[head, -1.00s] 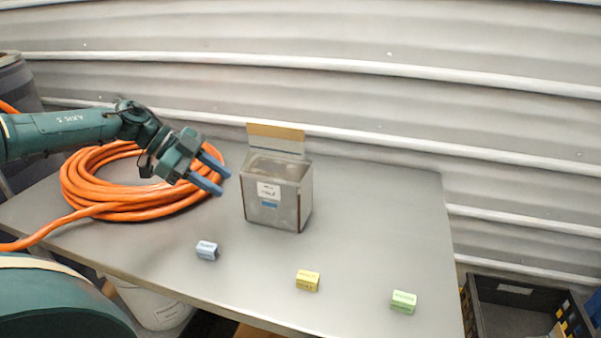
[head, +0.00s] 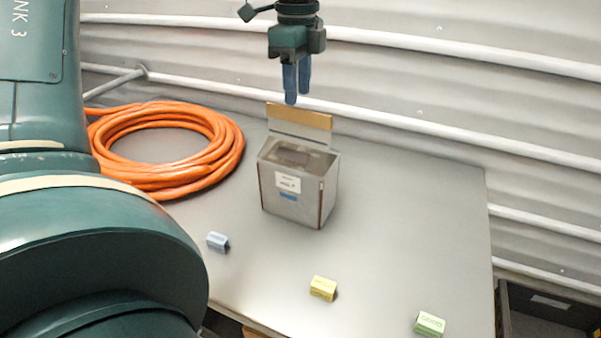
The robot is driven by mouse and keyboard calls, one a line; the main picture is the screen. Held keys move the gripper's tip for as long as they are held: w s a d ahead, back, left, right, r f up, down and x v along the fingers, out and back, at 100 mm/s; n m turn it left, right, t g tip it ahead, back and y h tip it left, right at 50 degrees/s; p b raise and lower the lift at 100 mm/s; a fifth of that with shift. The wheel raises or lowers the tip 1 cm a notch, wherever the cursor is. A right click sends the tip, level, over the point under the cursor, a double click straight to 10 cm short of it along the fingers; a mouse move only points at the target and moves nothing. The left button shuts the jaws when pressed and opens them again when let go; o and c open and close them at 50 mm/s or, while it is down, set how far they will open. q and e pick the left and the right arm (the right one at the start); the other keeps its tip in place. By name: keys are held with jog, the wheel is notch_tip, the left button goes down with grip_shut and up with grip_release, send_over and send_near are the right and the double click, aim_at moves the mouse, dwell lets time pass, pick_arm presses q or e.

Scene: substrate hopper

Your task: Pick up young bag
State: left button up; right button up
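Three small labelled blocks that look like bags lie on the table: a blue one (head: 218,242), a yellow one (head: 323,288) and a green one (head: 429,323). Their print is too small to read, so I cannot tell which is the young bag. My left gripper (head: 297,98) hangs fingers down, high above the back of the metal hopper (head: 290,200). Its two blue fingers look a little apart, seen nearly in line, with nothing between them. It is well away from all three blocks. My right gripper is not in view.
The grey table (head: 400,220) is clear around the blocks and right of the hopper. The hopper has an open top and a raised back plate (head: 300,122). A coiled orange hose (head: 225,150) lies at the left. A dark crate (head: 550,318) stands beyond the table's right edge.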

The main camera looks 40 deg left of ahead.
aim_at(299, 114)
pick_arm(q)
notch_tip(299, 114, down, 7)
jog(key=shift+w+f+p, duration=0.15)
jog(key=shift+p, duration=0.75)
jog(key=shift+c, duration=0.5)
grip_shut()
jog(key=shift+w, duration=0.1)
